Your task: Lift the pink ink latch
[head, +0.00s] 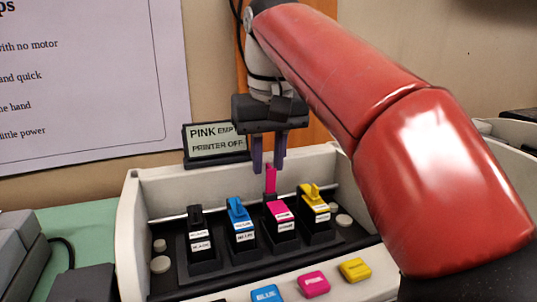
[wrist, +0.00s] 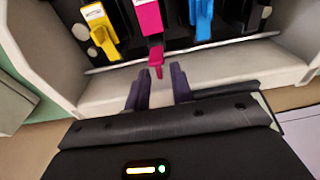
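The pink ink cartridge (head: 281,221) sits in the dark bay between the blue and yellow ones. Its pink latch (head: 270,180) sticks up at the back of the cartridge, higher than its neighbours' latches. My gripper (head: 268,169) hangs above the back of the bay, with its two purple fingers apart and pointing down. In the wrist view, the pink latch (wrist: 157,68) shows at the opening between the fingertips (wrist: 159,76), with a gap on each side. Nothing is held. I cannot tell how deep the latch tip reaches between the fingers.
Black (head: 199,240), blue (head: 240,224) and yellow (head: 316,212) cartridges stand close by in the same bay. A sign (head: 215,141) reading "PINK EMPTY PRINTER OFF" stands behind. Blue (head: 267,294), pink (head: 314,284) and yellow (head: 355,270) buttons line the front. White housing walls flank the bay.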

